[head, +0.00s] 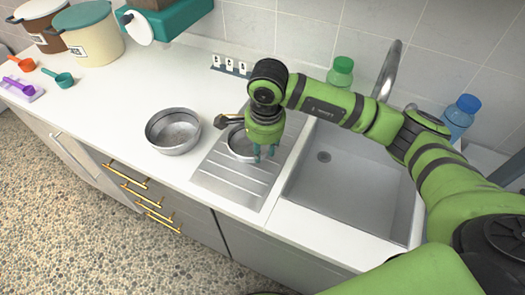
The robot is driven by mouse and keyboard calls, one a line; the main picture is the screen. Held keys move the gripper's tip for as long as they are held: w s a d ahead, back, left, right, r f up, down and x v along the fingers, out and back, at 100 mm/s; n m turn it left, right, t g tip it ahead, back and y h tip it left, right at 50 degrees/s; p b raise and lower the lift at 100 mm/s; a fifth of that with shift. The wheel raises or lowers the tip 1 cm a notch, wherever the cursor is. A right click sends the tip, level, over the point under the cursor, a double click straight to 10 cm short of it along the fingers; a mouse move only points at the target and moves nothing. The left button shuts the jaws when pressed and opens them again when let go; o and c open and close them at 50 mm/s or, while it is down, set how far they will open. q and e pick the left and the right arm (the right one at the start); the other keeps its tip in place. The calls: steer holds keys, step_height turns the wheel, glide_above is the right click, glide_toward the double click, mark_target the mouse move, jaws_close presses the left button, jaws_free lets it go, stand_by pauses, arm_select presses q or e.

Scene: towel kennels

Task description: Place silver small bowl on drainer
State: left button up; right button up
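The silver small bowl (239,151) is a round metal bowl on the ribbed metal drainer (225,180), left of the sink. Its right side is partly hidden by my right gripper (264,153). That gripper comes in from the right and points down at the bowl's right edge. A larger silver bowl (173,132) stands upright and empty on the white counter, left of the drainer. My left gripper is not in view.
The sink (345,180) is empty, with a tall faucet (388,70) behind it. A green bottle (341,72) and a blue bottle (460,115) stand at the back. Pots (90,40) and measuring scoops (60,80) are at the far left. The counter's middle left is clear.

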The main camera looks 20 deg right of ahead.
step_height(320, 180, up, 10)
steer(key=s+b, duration=0.1)
steer(key=b, duration=0.1)
steer(key=shift+r+b, duration=0.25)
steer(key=shift+b, duration=0.15)
steer(key=shift+d, duration=0.1)
